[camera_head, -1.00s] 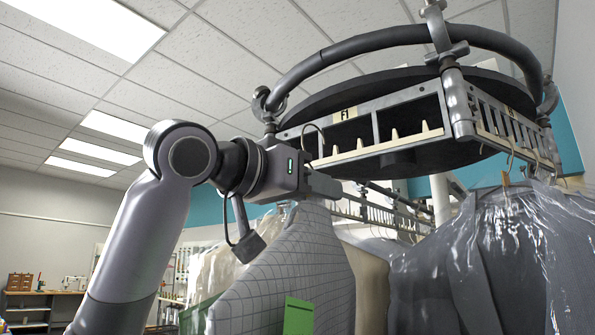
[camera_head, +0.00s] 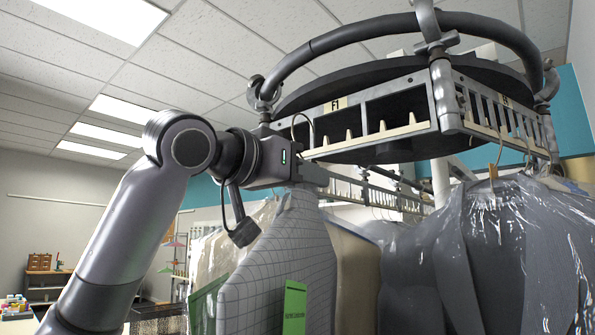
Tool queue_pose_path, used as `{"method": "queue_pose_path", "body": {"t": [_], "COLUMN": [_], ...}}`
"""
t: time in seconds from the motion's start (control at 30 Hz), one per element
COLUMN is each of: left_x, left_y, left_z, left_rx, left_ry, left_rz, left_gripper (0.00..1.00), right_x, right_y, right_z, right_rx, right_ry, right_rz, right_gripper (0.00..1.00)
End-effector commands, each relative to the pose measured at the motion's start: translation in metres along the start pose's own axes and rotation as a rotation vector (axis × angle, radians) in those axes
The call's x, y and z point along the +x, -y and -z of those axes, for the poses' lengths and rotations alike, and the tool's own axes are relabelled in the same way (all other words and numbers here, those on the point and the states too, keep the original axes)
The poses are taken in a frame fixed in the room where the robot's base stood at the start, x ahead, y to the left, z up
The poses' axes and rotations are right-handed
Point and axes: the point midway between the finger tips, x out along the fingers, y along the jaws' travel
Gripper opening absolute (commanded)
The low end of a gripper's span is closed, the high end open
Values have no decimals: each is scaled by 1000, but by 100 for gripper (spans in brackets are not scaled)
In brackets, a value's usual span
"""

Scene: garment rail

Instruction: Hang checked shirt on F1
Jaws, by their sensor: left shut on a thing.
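The checked shirt (camera_head: 282,245), light grey with dark grid lines, hangs below my left gripper (camera_head: 314,176) in the middle of the view. A green tag (camera_head: 294,308) is on its front. My left gripper is shut at the top of the shirt, on its hanger. The thin hanger hook (camera_head: 302,122) rises above the gripper, in front of the left end of the F1 section. The F1 label (camera_head: 336,104) is on the round carousel frame (camera_head: 420,98), above a row of pale pegs (camera_head: 383,127). I cannot tell whether the hook touches the rail. My right gripper is out of view.
Dark garments in clear plastic (camera_head: 510,245) hang close at the right. A beige garment (camera_head: 355,270) hangs just behind the shirt. A straight rail (camera_head: 380,195) runs behind the carousel.

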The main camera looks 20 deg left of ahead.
Motion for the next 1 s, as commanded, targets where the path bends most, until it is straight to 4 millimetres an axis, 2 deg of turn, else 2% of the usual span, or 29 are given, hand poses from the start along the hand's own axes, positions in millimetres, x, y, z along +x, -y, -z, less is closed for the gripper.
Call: {"method": "queue_pose_path", "body": {"t": [0.57,1.0], "left_x": [6,22], "left_y": [0,0], "left_z": [1,6], "left_rx": [0,0], "left_ry": [-2,-2], "left_rz": [0,-1], "left_gripper": [0,0], "right_x": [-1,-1], "right_y": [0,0], "right_z": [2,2], "right_rx": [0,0], "right_ry": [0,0], "right_rz": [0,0], "right_gripper": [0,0]}}
